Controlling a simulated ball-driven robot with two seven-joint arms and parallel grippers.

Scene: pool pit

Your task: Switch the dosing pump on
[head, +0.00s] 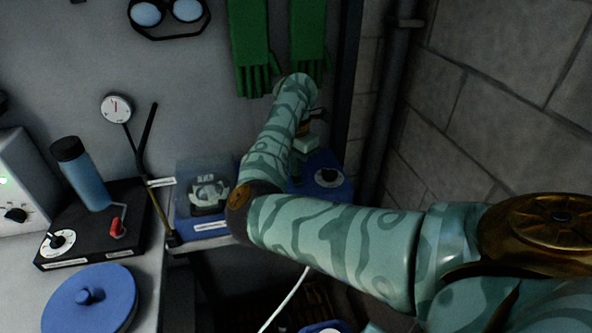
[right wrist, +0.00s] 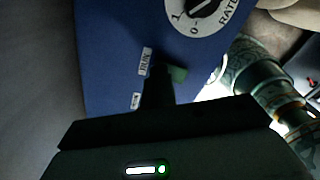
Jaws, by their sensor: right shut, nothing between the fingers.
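The blue dosing pump (head: 335,188) stands at the back right of the shelf, partly hidden by my right arm. The right wrist view shows its blue face (right wrist: 110,35) close up, with a RATE dial (right wrist: 203,8) and a label reading RUN (right wrist: 145,61). My right gripper (right wrist: 158,82) is shut and empty, its tip over the pump face beside the RUN label. A small green piece (right wrist: 178,73) shows at the tip; I cannot tell whether it is a switch, nor whether the fingers touch it. In the head view the gripper is mostly hidden by its arm. My left gripper is out of view.
A clear-covered blue box (head: 206,226) stands left of my right arm. Further left are a black unit (head: 92,245) with a blue cylinder (head: 85,180) and a blue lid (head: 95,312). Green gloves (head: 250,45) hang above. A pipe (head: 392,95) and block wall bound the right.

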